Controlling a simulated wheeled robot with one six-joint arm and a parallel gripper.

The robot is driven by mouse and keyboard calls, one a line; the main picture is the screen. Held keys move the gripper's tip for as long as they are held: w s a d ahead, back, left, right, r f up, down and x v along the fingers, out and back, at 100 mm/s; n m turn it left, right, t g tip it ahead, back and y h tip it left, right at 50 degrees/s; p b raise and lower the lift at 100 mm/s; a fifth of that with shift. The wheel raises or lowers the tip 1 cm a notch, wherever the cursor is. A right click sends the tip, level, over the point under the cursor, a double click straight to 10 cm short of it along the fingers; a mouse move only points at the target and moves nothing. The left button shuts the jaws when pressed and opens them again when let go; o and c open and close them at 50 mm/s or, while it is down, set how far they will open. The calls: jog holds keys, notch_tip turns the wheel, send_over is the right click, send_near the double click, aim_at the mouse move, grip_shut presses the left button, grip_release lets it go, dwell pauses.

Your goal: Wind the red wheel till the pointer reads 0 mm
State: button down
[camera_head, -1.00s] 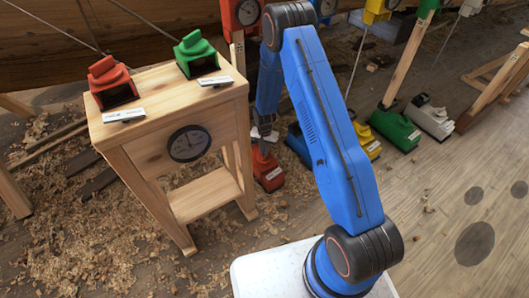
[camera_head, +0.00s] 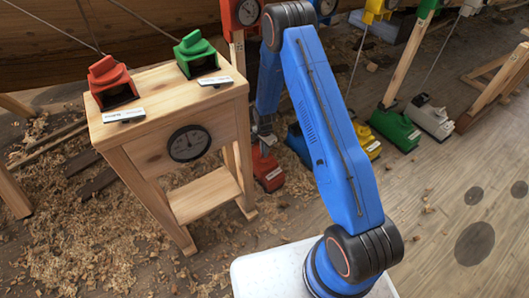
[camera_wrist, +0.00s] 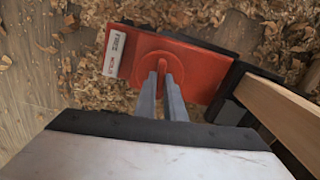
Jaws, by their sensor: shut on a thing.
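A red box-shaped device (camera_head: 268,170) stands on the floor behind the trestle stand, partly hidden by my arm. In the wrist view, the round red wheel (camera_wrist: 144,62) sits on its top face, with a narrow raised red grip across it. My gripper (camera_wrist: 164,72) is shut on that grip from above; its two grey fingers lie on either side. In the head view my gripper (camera_head: 262,132) is small and partly hidden. A red-framed dial (camera_head: 247,12) sits above on the prop, cut by the top edge; its reading is too small to tell.
The wooden stand (camera_head: 150,150) at left carries a red block (camera_head: 108,78), a green block (camera_head: 195,50) and a black-rimmed dial (camera_head: 189,143). A wooden prop (camera_wrist: 280,110) rises close beside the red device. Blue, yellow, green and white devices line the floor rightward. Floor at right is open.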

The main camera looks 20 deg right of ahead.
dwell(0.3)
jog(key=c, duration=1.8)
grip_release()
jog(key=shift+c, duration=0.2)
notch_tip(320, 180, up, 17)
jog(key=shift+r, duration=0.2)
jog(key=shift+o, duration=0.4)
